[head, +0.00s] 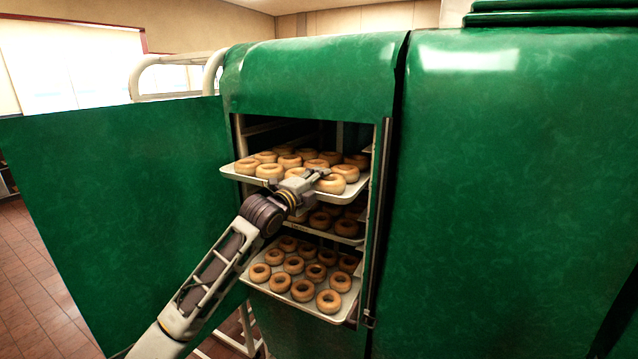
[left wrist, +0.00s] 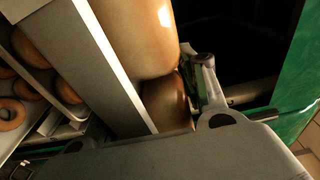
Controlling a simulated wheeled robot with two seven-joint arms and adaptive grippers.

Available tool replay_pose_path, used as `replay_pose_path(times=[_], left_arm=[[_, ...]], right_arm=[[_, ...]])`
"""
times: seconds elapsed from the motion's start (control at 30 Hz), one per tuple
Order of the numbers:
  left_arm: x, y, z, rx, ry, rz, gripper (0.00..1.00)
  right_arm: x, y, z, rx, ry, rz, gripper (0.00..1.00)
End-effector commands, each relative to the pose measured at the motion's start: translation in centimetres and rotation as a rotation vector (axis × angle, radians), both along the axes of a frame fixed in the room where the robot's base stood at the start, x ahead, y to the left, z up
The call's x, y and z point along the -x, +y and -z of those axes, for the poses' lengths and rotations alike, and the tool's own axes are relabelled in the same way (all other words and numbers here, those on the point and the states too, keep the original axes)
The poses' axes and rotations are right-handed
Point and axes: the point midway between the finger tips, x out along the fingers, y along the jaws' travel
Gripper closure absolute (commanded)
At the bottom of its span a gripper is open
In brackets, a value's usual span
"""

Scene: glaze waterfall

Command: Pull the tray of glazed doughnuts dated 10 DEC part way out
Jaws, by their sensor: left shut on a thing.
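The upper tray (head: 236,175) of glazed doughnuts (head: 269,171) sticks part way out of the green cabinet's opening. My left gripper (head: 314,180) is shut on the upper tray's front rim. In the left wrist view, the tray rim (left wrist: 108,55) runs close beside a finger, with large doughnuts (left wrist: 140,35) next to it. A middle tray (head: 340,238) sits further in, and a lower tray (head: 338,318) also sticks out with doughnuts on it. No date label is readable. My right gripper is not in view.
A green door panel (head: 110,210) stands open at the left. Another large green panel (head: 510,200) fills the right. A metal upright (head: 379,220) borders the opening on its right. Tiled floor (head: 35,300) shows at the lower left.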

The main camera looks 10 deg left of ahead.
Motion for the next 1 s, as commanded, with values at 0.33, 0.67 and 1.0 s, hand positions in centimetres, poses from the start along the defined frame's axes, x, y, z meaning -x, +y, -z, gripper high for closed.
replay_pose_path(times=[0.33,0.67,1.0], left_arm=[[0.0,0.0,0.1,-0.001,0.003,-0.001,0.32],[0.0,0.0,0.0,0.000,0.000,-0.001,0.32],[1.2,0.6,0.1,-0.001,0.001,-0.002,0.32]], right_arm=[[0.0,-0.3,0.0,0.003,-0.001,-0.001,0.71],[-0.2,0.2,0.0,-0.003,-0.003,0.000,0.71],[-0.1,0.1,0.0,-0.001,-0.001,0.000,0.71]])
